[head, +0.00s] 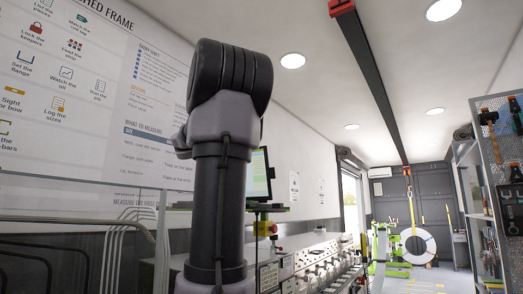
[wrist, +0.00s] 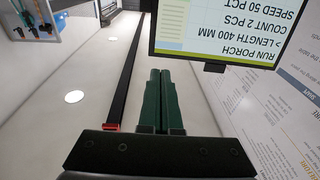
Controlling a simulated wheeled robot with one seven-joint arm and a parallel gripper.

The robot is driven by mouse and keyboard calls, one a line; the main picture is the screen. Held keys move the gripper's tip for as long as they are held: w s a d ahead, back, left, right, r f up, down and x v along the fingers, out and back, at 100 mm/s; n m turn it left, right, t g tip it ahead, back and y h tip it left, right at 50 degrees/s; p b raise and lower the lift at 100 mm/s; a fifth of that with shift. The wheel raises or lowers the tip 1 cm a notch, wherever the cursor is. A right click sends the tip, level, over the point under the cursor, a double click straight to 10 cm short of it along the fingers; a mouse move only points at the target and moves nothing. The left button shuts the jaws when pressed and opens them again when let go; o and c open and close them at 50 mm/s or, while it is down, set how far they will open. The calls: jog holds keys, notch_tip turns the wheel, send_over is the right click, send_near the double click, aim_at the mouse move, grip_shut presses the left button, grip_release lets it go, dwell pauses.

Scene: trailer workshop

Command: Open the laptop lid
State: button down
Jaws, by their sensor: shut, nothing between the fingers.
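I see no laptop that I can make out in either view. My gripper (wrist: 161,75) shows in the wrist view as two dark green fingers side by side, shut with nothing between them. In the head view my arm rises in front of the camera, and I cannot make out the fingers there. A lit screen in a black frame (wrist: 233,28) is close to the fingertips in the wrist view, at upper right, with its text upside down. It appears to be the screen (head: 261,173) partly behind my arm in the head view.
A machine bench (head: 325,262) with several round parts runs along the wall behind my arm. A perforated tool rack (head: 505,160) stands at right. Floor shows between the bench and the rack.

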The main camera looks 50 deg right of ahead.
jog(key=r+x, duration=0.2)
jog(key=x, duration=1.3)
jog(key=shift+r+h, duration=0.35)
jog(key=shift+h, duration=0.05)
jog(key=shift+s+d, duration=0.1)
jog(key=x, duration=1)
jog(key=shift+d+f, duration=0.3)
jog(key=shift+d, duration=0.05)
